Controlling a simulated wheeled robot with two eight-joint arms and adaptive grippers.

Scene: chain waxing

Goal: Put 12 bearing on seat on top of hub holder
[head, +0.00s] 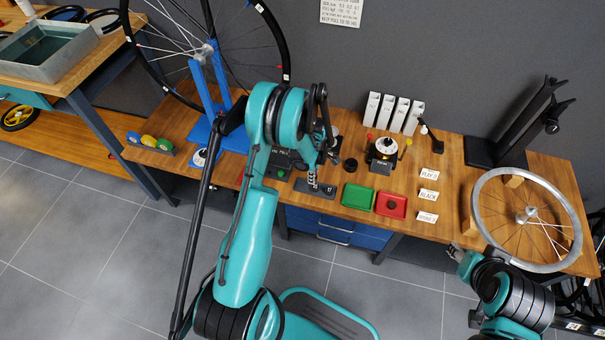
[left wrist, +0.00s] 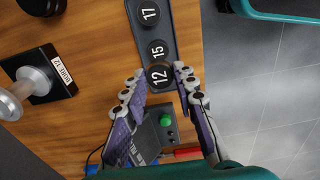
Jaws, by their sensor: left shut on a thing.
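The bearing marked 12 (left wrist: 159,76) sits at the end of a dark strip (left wrist: 154,34), in line with round places marked 15 and 17. My left gripper (left wrist: 161,72) is shut on it, a fingertip on either side. In the head view my left gripper (head: 314,170) is over the bench by the strip (head: 320,190). The hub holder (left wrist: 45,90), a black base with a silver spool-like top and a white label, stands left of the gripper in the left wrist view. In the head view it is mostly hidden behind my left arm. My right gripper (head: 456,252) is small at the bench's front edge; its fingers are unclear.
A black round piece (head: 351,164) and green (head: 357,197) and red (head: 391,205) trays are right of the strip. A dark box with a green button (left wrist: 167,121) is close to the left fingers. A wheel rim (head: 480,205) lies at the bench's right end.

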